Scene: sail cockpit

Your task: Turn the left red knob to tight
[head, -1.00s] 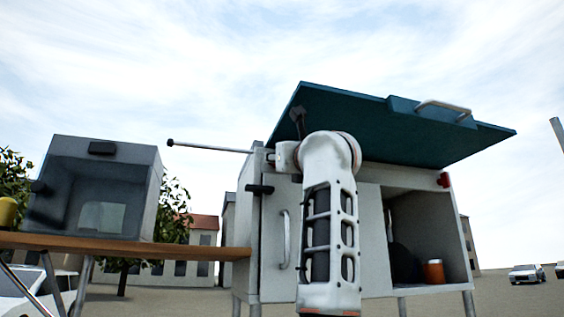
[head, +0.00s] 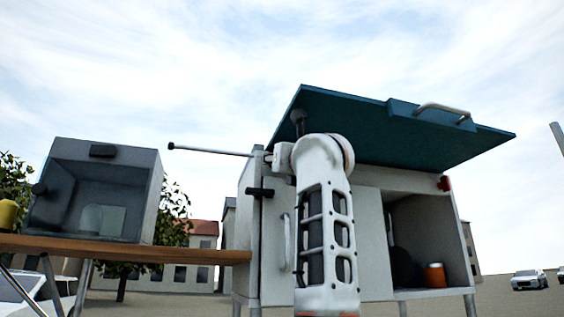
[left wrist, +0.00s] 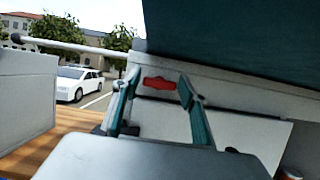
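The left red knob (left wrist: 160,84) sits on the pale upper front of the cabinet, with its long side roughly level in the left wrist view. My left gripper (left wrist: 160,78) is open, with one finger on each side of the knob. Gaps show between the knob and both fingers, and I cannot tell how far in front of it the tips are. In the head view my left arm covers this knob. Another red knob (head: 445,183) shows at the cabinet's right front edge. My right gripper is not in view.
The teal lid (head: 390,135) is raised over the cabinet, close above my left gripper. A thin rod (head: 210,150) sticks out left from the cabinet. A wooden table (head: 190,253) with a grey box (head: 140,195) stands left. An orange canister (head: 434,275) sits in the open compartment.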

